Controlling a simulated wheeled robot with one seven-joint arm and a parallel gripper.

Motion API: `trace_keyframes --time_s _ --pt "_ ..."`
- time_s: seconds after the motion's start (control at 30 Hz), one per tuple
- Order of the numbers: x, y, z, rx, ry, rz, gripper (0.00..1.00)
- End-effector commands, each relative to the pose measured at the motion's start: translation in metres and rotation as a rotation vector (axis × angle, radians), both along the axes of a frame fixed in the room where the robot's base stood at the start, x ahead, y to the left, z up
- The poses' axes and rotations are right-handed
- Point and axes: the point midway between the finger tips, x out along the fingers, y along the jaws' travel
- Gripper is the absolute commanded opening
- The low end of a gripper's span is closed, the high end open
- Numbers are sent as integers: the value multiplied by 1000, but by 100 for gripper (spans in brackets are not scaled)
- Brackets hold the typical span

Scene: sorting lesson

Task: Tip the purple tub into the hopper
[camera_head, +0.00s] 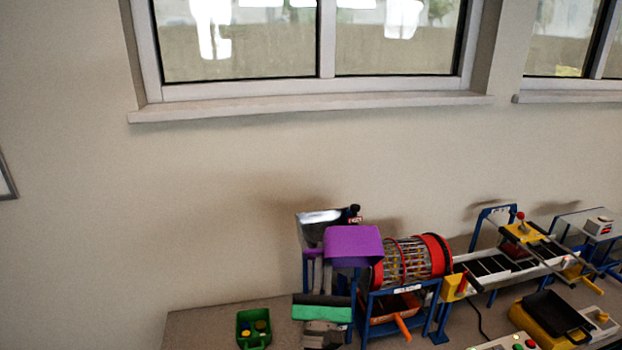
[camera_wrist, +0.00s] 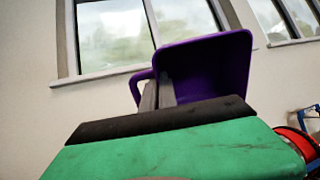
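The purple tub (camera_head: 353,240) is held up in front of the machine's left end. It also shows in the wrist view (camera_wrist: 215,65), tilted, with its rim toward the upper right. My gripper (camera_head: 318,262) is below and left of it, and its grey fingers (camera_wrist: 158,88) are close together on the tub's side handle (camera_wrist: 138,80). The handle's grasped part is hidden between the fingers. The grey metal hopper (camera_head: 318,218) shows behind and above the tub, its lower part hidden. I cannot see the tub's contents or whether anything is falling.
A wire drum with red rings (camera_head: 408,262) stands just right of the tub, above an orange tray (camera_head: 395,308). A conveyor (camera_head: 500,270) runs further right. A green tub (camera_head: 253,328) with small pieces sits on the table at the left. The wall and window are behind.

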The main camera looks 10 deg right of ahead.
Motion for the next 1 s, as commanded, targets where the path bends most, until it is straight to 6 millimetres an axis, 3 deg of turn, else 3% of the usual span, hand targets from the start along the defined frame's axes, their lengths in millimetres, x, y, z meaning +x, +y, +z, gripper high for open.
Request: trace_keyframes --time_s 0.03,0.07,0.13,0.4,1.0 --pt "0 0 23 0 0 0 0" --pt "0 0 29 0 0 0 0" --pt "8 1 22 4 20 32 0" --pt "37 11 48 10 105 172 0" --pt "63 21 74 0 210 332 0"
